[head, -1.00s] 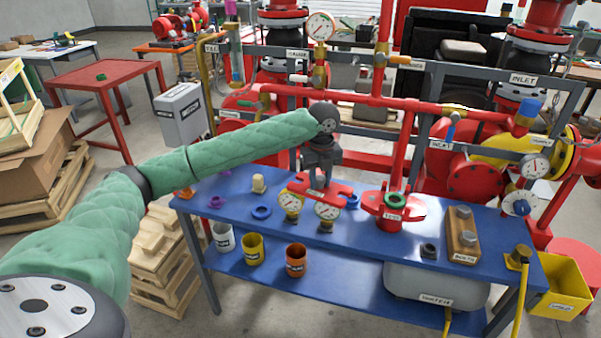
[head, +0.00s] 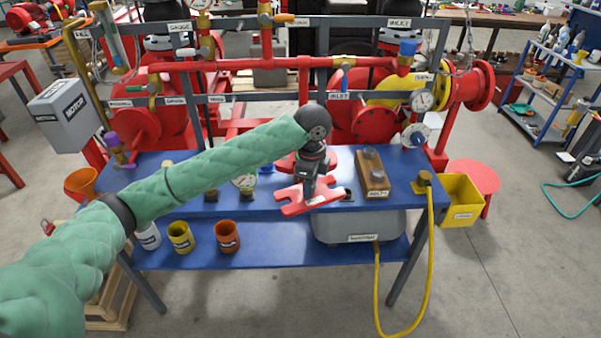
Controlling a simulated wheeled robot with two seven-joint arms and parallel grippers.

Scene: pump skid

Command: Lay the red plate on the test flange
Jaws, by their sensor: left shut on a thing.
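The red plate (head: 309,197), a flat piece with notched ends and a small white label, is in my left gripper (head: 311,186). The gripper is shut on it, pointing down, and the plate is over the front part of the blue bench. The test flange (head: 286,163) is red and lies behind the gripper and plate, which hide most of it. The plate appears apart from the flange and nearer to me; its exact height is hard to tell. My right gripper is not in view.
A wooden block with bolts (head: 373,175) stands right of the plate, with a dark nut between them. A gauge (head: 243,182) lies to the left under my arm. Red pipework (head: 230,64) rises behind the blue bench (head: 200,207). Cups stand on the lower shelf.

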